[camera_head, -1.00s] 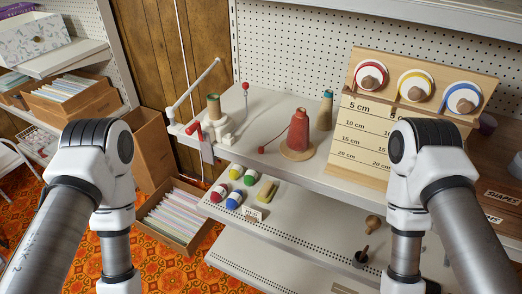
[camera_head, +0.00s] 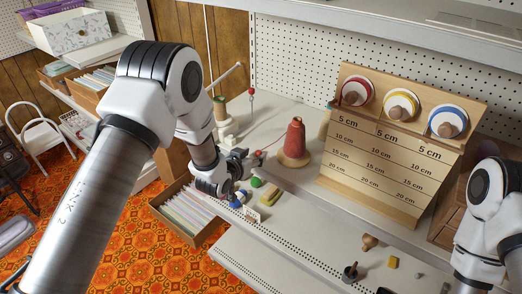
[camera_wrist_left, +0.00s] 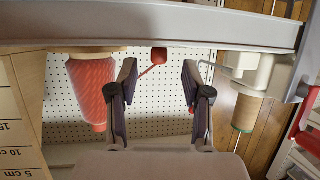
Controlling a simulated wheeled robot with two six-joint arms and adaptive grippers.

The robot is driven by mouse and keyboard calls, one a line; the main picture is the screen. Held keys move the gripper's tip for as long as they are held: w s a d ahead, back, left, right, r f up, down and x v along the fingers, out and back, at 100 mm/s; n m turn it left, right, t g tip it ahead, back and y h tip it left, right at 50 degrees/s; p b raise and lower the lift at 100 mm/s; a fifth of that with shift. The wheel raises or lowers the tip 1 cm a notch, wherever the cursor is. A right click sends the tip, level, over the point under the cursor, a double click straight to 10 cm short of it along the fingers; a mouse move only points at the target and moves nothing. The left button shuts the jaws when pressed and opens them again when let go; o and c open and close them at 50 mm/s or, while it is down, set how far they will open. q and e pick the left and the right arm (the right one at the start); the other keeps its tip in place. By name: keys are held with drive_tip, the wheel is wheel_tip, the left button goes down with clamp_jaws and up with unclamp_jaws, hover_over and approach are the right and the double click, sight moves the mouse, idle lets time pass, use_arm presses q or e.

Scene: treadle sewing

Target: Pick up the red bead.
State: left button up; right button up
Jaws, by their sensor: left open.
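The red bead (camera_wrist_left: 159,54) hangs on a thread from the red cone of thread (camera_wrist_left: 92,90) in the left wrist view, which is upside down. My left gripper (camera_wrist_left: 160,75) is open, with its two fingers on either side of the bead's line and the bead showing between and beyond the tips. No contact shows. In the head view, the bead (camera_head: 258,154) is a small red spot just right of my left gripper (camera_head: 243,157), in front of the red cone (camera_head: 295,138). My right gripper is out of the picture.
A white post-and-spool holder (camera_head: 224,125) stands left behind the gripper. A wooden board (camera_head: 365,160) with cm labels and discs stands to the right. The shelf surface right of the cone is partly clear.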

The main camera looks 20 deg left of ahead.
sight(259, 154)
use_arm(q)
drive_tip(key=shift+w+d+f, duration=0.1)
drive_tip(key=shift+w+d, duration=0.2)
drive_tip(key=shift+w, duration=0.25)
drive_tip(key=shift+w+d+f, duration=0.1)
drive_tip(key=shift+w+d, duration=0.2)
drive_tip(key=shift+w, duration=0.2)
drive_tip(key=shift+a+f, duration=0.2)
drive_tip(key=shift+a, duration=0.25)
drive_tip(key=c, duration=0.5)
drive_tip(key=shift+d, duration=0.2)
drive_tip(key=shift+c, duration=1.4)
drive_tip(key=shift+a+r, duration=0.1)
drive_tip(key=shift+a, duration=0.05)
